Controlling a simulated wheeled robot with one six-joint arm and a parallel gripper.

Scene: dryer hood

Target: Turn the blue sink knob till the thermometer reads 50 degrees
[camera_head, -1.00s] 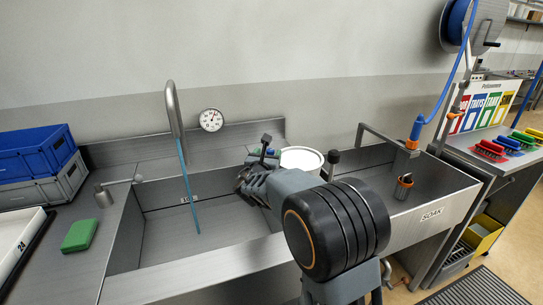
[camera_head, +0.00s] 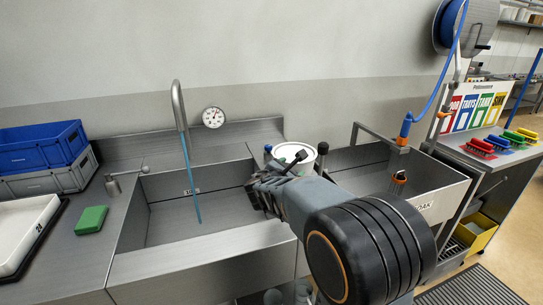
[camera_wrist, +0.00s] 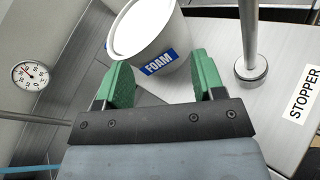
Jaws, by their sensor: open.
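The thermometer (camera_head: 213,117) is a round white dial on the wall behind the sink. It also shows in the wrist view (camera_wrist: 30,76), where a red needle points up and left; I cannot read its number surely. A small dark-blue knob (camera_head: 268,149) stands at the back of the sink, left of the white bucket. A darker knob (camera_head: 323,148) stands to the bucket's right. My gripper (camera_head: 262,193) is open and empty over the sink's divider area. Its green fingertips (camera_wrist: 163,70) show in the wrist view, in front of the FOAM bucket (camera_wrist: 145,35). No knob top shows there.
A blue stream (camera_head: 192,180) falls from the curved tap (camera_head: 178,105) into the left basin. A metal post (camera_wrist: 250,66) stands right of my fingers beside a STOPPER label (camera_wrist: 304,94). A green block (camera_head: 91,220) and blue crate (camera_head: 42,148) are at left.

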